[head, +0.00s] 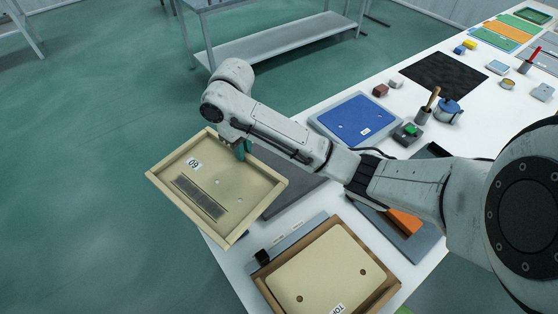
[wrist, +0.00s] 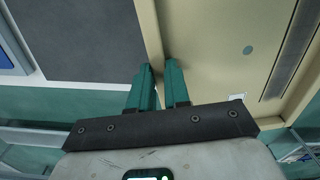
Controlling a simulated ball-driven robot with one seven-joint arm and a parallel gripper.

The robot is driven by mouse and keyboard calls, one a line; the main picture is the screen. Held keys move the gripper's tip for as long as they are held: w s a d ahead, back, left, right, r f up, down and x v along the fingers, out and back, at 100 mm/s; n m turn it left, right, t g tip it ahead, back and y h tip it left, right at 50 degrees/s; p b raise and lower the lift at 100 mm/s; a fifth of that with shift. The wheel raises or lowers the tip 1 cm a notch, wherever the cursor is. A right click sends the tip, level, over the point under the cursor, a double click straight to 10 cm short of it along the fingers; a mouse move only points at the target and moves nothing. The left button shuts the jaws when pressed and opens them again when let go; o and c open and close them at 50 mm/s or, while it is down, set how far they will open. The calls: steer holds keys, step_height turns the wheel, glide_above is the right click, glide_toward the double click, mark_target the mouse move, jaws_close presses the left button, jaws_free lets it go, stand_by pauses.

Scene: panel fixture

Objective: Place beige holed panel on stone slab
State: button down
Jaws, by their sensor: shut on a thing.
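My gripper (head: 241,149) is shut on the rim of a beige panel (head: 232,182) with a raised edge, a grille of slots, small holes and a white label. The panel hangs tilted past the white table's left edge, over the floor. In the wrist view my gripper (wrist: 159,72) has its teal fingers on either side of the panel's rim, and the panel (wrist: 205,60) fills the right side. The dark grey stone slab (head: 292,192) lies on the table, partly hidden by the panel and my arm. The slab (wrist: 85,40) shows left of the panel in the wrist view.
A second beige panel (head: 332,275) with two holes sits in a wooden frame at the near edge. A blue panel (head: 358,118) lies beyond the slab. A blue pot (head: 447,110) and a black mat (head: 444,74) are farther back. My arm hides part of the table.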

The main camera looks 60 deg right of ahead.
steer(key=s+d+n+p, duration=0.2)
steer(key=s+d+p, duration=0.1)
steer(key=s+d, duration=1.75)
steer(key=w+f, duration=0.3)
steer(key=w, duration=0.1)
steer(key=w+d+f+b, duration=0.1)
steer(key=w+f, duration=0.2)
steer(key=w, duration=0.2)
steer(key=w+d+f, duration=0.1)
steer(key=w+f, duration=0.1)
steer(key=w, duration=0.2)
steer(key=shift+w+f+b, duration=0.3)
steer(key=shift+f+b, duration=0.1)
steer(key=shift+w+f+b, duration=0.25)
steer(key=shift+f+b, duration=0.2)
steer(key=shift+b, duration=0.1)
step_height(320, 180, down, 3)
steer(key=b, duration=0.3)
steer(key=shift+w+r, duration=0.1)
